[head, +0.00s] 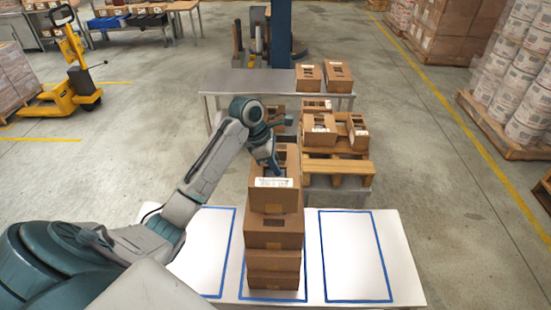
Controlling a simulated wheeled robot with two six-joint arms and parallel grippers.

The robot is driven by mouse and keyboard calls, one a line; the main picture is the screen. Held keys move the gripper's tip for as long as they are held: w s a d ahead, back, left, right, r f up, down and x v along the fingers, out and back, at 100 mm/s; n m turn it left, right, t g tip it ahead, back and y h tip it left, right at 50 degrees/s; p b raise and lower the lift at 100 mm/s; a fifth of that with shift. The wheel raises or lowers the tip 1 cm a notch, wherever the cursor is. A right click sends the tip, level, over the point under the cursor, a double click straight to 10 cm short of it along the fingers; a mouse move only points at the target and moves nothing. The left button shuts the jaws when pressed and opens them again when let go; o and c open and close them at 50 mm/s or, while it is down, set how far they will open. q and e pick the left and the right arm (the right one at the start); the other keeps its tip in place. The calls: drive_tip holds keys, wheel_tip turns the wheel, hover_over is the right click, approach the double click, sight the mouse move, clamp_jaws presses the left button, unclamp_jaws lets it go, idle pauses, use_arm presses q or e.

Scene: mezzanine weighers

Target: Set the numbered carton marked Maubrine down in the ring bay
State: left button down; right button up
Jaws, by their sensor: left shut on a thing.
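A brown carton (274,200) with a white label strip is at the top of a stack of cartons (274,235) on the white table. The print on the label is too small to read, so I cannot confirm Maubrine. My left gripper (273,163) reaches down onto this top carton and is shut on it; its fingers are partly hidden. I cannot tell whether the carton rests on the stack or hangs just above it. The white table (400,290) has three blue-outlined bays; the stack stands in the middle one. No ring mark is visible. My right gripper is out of view.
The right bay (350,255) and the visible part of the left bay (212,245) are empty. Behind the stack, a wooden pallet (340,168) holds several cartons. A grey table (235,82) with two cartons stands farther back. A yellow pallet truck (75,80) is at the left.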

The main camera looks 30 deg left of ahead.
sight(274, 175)
use_arm(q)
drive_tip(key=shift+f, duration=2.65)
drive_tip(key=shift+f, duration=0.25)
drive_tip(key=c, duration=1.3)
unclamp_jaws()
drive_tip(key=shift+c, duration=0.2)
drive_tip(key=shift+o, duration=0.9)
drive_tip(key=b+v, duration=0.3)
drive_tip(key=v, duration=0.7)
drive_tip(key=shift+a, duration=0.1)
drive_tip(key=shift+s+r, duration=0.15)
drive_tip(key=shift+r, duration=0.25)
